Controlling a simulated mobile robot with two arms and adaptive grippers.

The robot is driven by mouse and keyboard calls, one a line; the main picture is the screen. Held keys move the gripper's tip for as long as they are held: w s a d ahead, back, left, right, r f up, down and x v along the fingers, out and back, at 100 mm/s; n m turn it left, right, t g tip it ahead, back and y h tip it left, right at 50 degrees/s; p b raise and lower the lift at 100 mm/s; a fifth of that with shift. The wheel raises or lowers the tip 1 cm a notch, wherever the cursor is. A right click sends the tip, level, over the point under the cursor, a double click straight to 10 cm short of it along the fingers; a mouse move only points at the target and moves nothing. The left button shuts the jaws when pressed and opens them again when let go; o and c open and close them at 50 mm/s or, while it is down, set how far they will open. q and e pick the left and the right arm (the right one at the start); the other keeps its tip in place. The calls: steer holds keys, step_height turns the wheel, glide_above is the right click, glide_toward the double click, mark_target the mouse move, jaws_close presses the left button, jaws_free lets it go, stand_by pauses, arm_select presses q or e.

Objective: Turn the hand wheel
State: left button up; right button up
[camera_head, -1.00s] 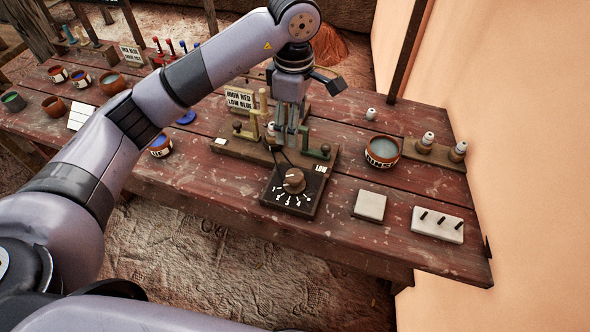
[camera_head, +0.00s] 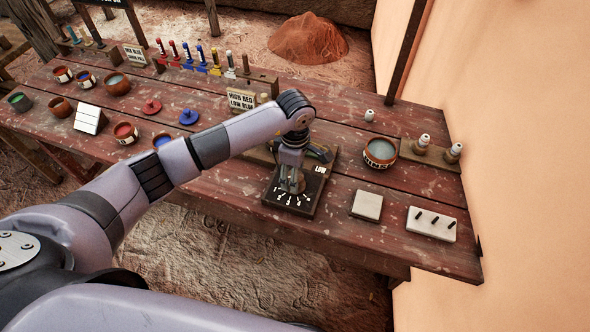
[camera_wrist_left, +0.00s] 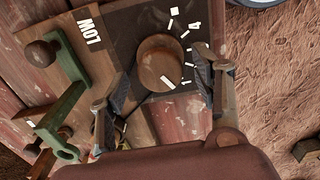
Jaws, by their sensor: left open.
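In the head view the dial plate (camera_head: 302,207) is near the table's front edge, and my gripper hides most of the knob. My left gripper (camera_head: 291,186) points down over the knob. In the wrist view its open fingers (camera_wrist_left: 164,84) are spread to either side of the knob, with gaps visible. My right gripper is not in view.
A green lever with a round knob (camera_wrist_left: 40,54) stands beside the plate. A rinse bowl (camera_head: 380,152), a pale tile (camera_head: 367,205) and a white block with pegs (camera_head: 431,224) are to the right. Several bowls and a sign (camera_head: 241,100) are left and behind.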

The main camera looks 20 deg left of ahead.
arm_select(q)
steer(key=shift+f, duration=0.15)
steer(key=shift+c, duration=0.3)
steer(key=c, duration=1.1)
